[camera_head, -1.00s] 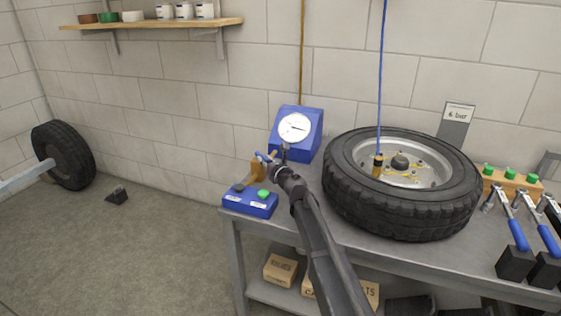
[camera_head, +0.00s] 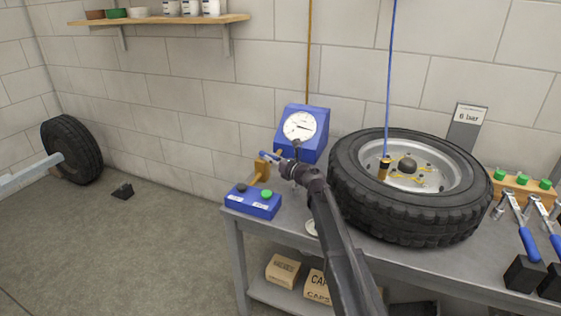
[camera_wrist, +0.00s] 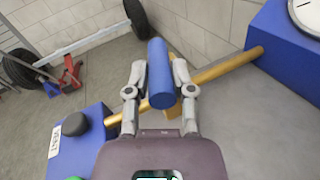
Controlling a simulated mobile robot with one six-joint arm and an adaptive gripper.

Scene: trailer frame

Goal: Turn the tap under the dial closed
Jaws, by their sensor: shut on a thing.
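The tap has a blue lever handle (camera_wrist: 160,75) on a brass-coloured pipe (camera_wrist: 228,67). The pipe runs between the blue dial box and the blue button box. In the wrist view the handle stands upright in the picture, at an angle across the pipe. My gripper (camera_head: 280,160) is shut on the handle, one finger on each side, as the wrist view (camera_wrist: 160,82) shows. The tap's body is partly hidden behind the handle and gripper. The dial (camera_head: 299,127) has a white face on a blue sloped box (camera_head: 312,151); its reading is too small to tell.
The button box (camera_head: 252,203), with a black and a green button, stands just left of the tap. A large tyre (camera_head: 400,215) lies on the bench right of my arm, with a blue hose (camera_head: 389,80) running to it. A sign (camera_head: 467,116) stands behind.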

